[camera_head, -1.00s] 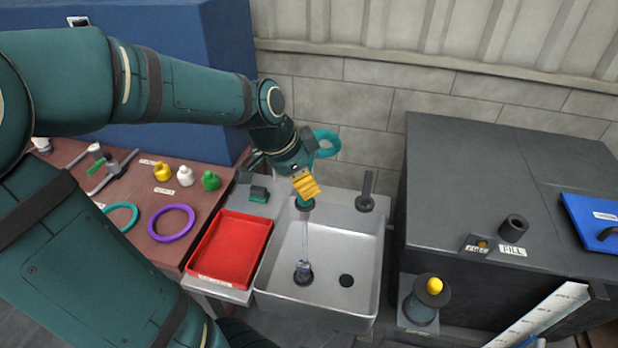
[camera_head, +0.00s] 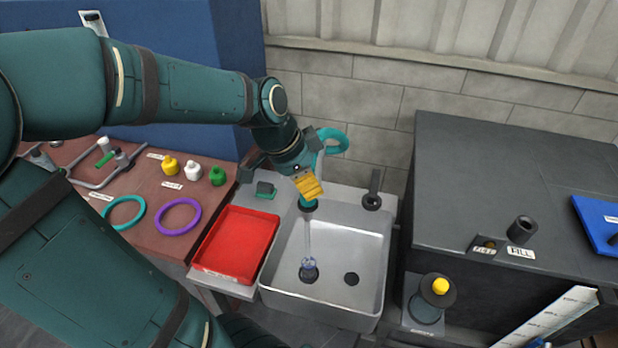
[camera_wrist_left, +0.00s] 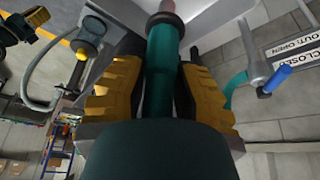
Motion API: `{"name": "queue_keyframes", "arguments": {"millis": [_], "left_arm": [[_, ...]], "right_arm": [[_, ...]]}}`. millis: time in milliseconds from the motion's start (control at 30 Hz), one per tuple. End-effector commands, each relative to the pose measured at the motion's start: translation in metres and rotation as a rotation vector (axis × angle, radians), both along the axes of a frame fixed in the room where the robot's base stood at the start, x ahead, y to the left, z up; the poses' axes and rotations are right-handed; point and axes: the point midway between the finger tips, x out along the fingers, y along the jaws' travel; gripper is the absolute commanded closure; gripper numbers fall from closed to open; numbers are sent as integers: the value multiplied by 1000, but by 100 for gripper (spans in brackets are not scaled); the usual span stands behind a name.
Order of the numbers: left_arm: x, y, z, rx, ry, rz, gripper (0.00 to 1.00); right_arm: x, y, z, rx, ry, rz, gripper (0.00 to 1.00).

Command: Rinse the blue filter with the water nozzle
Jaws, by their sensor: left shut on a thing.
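My left gripper (camera_head: 309,186), with yellow finger pads, is shut on the teal water nozzle (camera_head: 307,203) above the sink. In the left wrist view the teal nozzle body (camera_wrist_left: 162,62) sits between the yellow pads of my left gripper (camera_wrist_left: 160,95). A thin stream of water (camera_head: 308,236) falls from the nozzle to the left dark drain opening (camera_head: 309,275) of the grey sink (camera_head: 345,240). A small bluish, clear patch shows where the stream lands. I cannot tell whether it is splash or a filter. No blue filter is clearly visible.
A red tray (camera_head: 236,246) stands left of the sink. Purple (camera_head: 178,216) and teal (camera_head: 124,212) rings and small bottles lie on the brown table. A dark tap (camera_head: 373,190) stands behind the sink, and a grey tank (camera_head: 480,170) is to the right. A teal hose (camera_head: 333,140) loops behind the gripper.

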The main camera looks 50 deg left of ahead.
Motion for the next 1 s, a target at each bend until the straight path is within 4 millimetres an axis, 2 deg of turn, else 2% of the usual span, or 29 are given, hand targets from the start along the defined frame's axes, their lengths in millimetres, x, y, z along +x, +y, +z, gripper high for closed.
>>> {"name": "queue_keyframes", "arguments": {"millis": [400, 1000], "left_arm": [[-1, -1, 0, 0, 0, -1, 100], [12, -4, 0, 0, 0, -1, 100]], "right_arm": [[0, 0, 0, 0, 0, 0, 100], [0, 0, -2, 0, 0, 0, 100]]}}
